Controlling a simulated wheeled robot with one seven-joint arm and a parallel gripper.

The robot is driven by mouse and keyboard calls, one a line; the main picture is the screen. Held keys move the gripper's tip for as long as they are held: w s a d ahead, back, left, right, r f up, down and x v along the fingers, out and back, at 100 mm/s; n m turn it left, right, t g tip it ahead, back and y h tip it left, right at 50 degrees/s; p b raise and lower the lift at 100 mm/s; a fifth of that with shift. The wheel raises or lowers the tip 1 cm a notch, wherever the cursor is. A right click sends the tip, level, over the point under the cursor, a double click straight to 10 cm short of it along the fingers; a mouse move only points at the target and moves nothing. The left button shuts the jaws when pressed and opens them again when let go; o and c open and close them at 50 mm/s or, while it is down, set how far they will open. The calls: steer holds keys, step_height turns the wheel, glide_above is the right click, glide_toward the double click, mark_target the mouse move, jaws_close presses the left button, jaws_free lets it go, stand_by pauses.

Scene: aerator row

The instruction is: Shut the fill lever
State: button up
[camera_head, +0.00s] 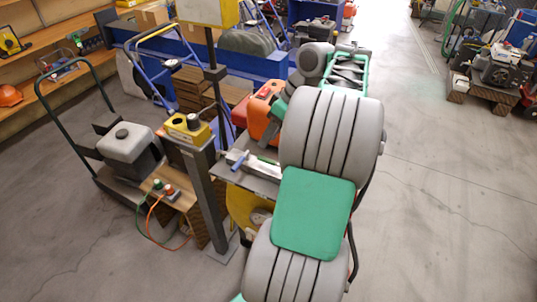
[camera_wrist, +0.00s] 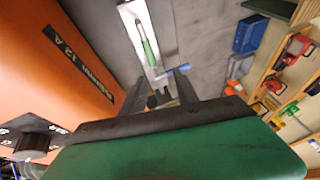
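A blue-handled lever (camera_head: 237,160) stands at the left end of a grey shelf beside an orange machine (camera_head: 262,108). The blue handle (camera_wrist: 178,69) also shows in the wrist view, just beyond my fingers. I take it for the fill lever, though no label on it can be read. My gripper (camera_wrist: 160,88) points toward it with its two dark fingers apart and nothing clearly held between them. Contact with the handle cannot be made out. In the head view my gripper is hidden behind my arm.
A green-handled tool (camera_wrist: 148,52) lies on a pale strip near the lever. A post with a yellow control box (camera_head: 188,128) stands left of the shelf. A hand cart carries a grey engine (camera_head: 128,143) farther left. The floor at right (camera_head: 440,210) is open.

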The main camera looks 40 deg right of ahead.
mark_target(265, 158)
steer(key=f+b, duration=0.1)
steer(key=f, duration=0.1)
steer(key=f+b, duration=0.1)
steer(key=f, duration=0.2)
steer(key=f+b, duration=0.1)
steer(key=f, duration=0.1)
steer(key=shift+w+a+f, duration=0.15)
steer(key=shift+w+f, duration=0.05)
steer(key=shift+w, duration=0.1)
steer(key=shift+c, duration=0.5)
jaws_close()
stand_by(0.6)
